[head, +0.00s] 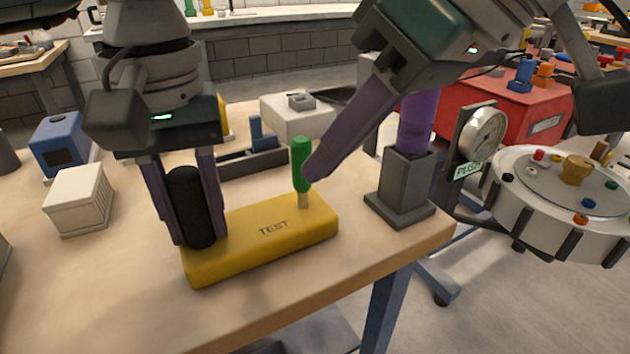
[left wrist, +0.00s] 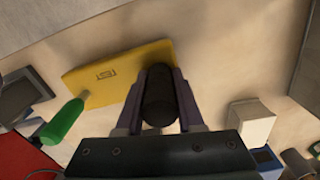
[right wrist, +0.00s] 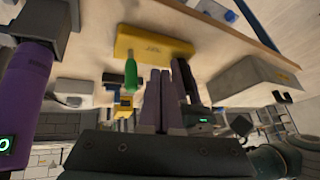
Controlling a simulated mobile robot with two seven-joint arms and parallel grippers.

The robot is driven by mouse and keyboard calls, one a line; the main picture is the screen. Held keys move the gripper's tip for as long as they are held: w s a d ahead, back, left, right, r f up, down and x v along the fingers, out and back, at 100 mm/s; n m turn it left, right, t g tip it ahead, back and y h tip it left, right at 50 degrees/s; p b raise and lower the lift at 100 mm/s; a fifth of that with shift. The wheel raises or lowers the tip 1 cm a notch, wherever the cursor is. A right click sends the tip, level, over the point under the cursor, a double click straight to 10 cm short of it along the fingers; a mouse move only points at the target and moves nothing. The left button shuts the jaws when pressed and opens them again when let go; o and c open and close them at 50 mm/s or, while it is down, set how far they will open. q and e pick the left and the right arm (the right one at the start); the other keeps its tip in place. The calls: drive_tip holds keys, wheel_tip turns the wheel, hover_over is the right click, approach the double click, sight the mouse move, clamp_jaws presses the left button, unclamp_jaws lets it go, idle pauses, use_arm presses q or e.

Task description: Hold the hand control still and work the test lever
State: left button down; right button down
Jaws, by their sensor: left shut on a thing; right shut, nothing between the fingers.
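The yellow hand control (head: 262,240), marked TEST, lies on the wooden bench. Its black grip (head: 190,205) stands upright at the left end. My left gripper (head: 196,238) is shut around this grip from above; the left wrist view shows the grip (left wrist: 159,97) between the fingers. The green test lever (head: 301,162) stands about upright near the control's right end. My right gripper (head: 310,174) is shut and empty, its tips close against the lever's right side. I cannot tell whether they touch. The right wrist view shows the lever (right wrist: 131,72) just beside the closed fingers.
A grey socket block (head: 402,190) holding a purple cylinder (head: 416,125) stands right of the lever. A white box (head: 78,198) and a blue box (head: 60,145) are at left. A dial gauge (head: 484,134) and round white tray (head: 540,225) are beyond the bench's right edge. The front bench is clear.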

drive_tip(key=f+m+y, duration=0.1)
drive_tip(key=m, duration=0.1)
drive_tip(key=f+m+t+y, duration=0.1)
drive_tip(key=f+m, duration=0.1)
drive_tip(key=f+m+t+y, duration=0.1)
drive_tip(key=f+m, duration=0.1)
drive_tip(key=shift+a+y, duration=0.3)
drive_tip(key=shift+a, duration=0.1)
drive_tip(key=m, duration=0.1)
drive_tip(key=d+f+m+t, duration=0.1)
drive_tip(key=s+m+t+y, duration=0.1)
drive_tip(key=shift+d+f+m, duration=0.25)
drive_tip(key=shift+f+m, duration=0.05)
drive_tip(key=shift+m, duration=0.1)
drive_tip(key=s+d+m+t, duration=0.6)
drive_tip(key=d+m+t, duration=0.1)
drive_tip(key=d+m, duration=0.15)
drive_tip(key=shift+m+y, duration=0.4)
drive_tip(key=shift+m, duration=0.15)
drive_tip(key=x, duration=1.4)
drive_tip(key=shift+w+a+r, duration=0.1)
drive_tip(key=shift+a+r, duration=0.1)
drive_tip(key=shift+r, duration=0.2)
